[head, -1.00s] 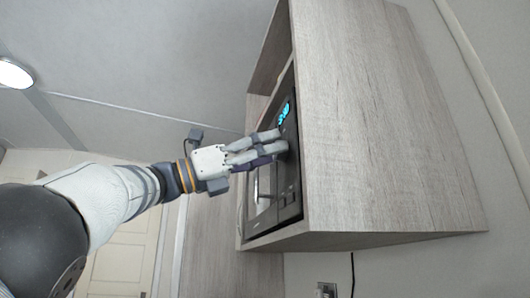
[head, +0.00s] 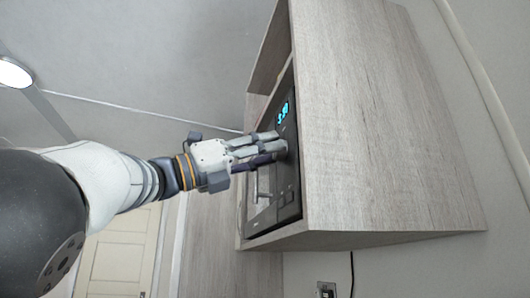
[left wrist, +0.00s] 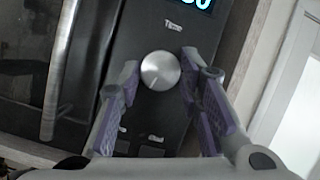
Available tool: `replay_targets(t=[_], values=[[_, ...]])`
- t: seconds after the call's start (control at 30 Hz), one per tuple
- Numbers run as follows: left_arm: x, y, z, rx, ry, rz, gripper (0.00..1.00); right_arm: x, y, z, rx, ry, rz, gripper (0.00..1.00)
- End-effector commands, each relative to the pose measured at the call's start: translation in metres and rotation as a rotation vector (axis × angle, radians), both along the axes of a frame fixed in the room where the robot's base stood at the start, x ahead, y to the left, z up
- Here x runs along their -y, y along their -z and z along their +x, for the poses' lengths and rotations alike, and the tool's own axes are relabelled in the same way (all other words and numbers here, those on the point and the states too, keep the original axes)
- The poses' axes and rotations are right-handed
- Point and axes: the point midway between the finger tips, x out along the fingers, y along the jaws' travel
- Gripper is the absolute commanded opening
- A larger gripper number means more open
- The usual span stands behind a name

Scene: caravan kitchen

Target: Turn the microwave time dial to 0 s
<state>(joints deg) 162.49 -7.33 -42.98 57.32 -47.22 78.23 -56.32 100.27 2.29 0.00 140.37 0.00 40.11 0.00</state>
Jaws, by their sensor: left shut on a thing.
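The microwave (head: 262,205) is dark and sits in a wooden cabinet in the head view. Its round silver time dial (left wrist: 160,70) shows in the left wrist view, below the label "Time". The blue lit display (left wrist: 191,4) is cut off at the top there, and only its last digit, a 0, reads clearly. It also shows in the head view (head: 283,113), too small to read. My left gripper (left wrist: 159,82) is shut on the dial, with a purple-padded finger on each side. In the head view my left gripper (head: 281,143) hides the dial. My right gripper is not in view.
The cabinet's wooden side panel (head: 380,120) stands close to the right of the microwave front in the head view. The microwave door handle (left wrist: 58,70) is left of the fingers in the left wrist view. Buttons (left wrist: 150,147) lie below the dial.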

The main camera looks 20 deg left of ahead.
Motion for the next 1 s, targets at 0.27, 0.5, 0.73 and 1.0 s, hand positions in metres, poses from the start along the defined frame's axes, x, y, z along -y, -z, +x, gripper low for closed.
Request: replay_targets(t=[0.27,0.5,0.73,1.0], values=[[0.0018,-0.0003,-0.0017,-0.159,0.0,-0.105,0.05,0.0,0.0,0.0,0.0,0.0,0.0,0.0],[0.0019,-0.0005,-0.0023,-0.252,0.0,-0.168,0.05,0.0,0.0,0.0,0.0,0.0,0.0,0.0],[0.0023,-0.0006,-0.0025,-0.29,0.001,-0.193,0.05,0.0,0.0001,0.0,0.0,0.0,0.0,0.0],[0.0021,-0.0005,-0.0024,-0.297,0.001,-0.198,0.05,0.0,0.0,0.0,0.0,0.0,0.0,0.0]])
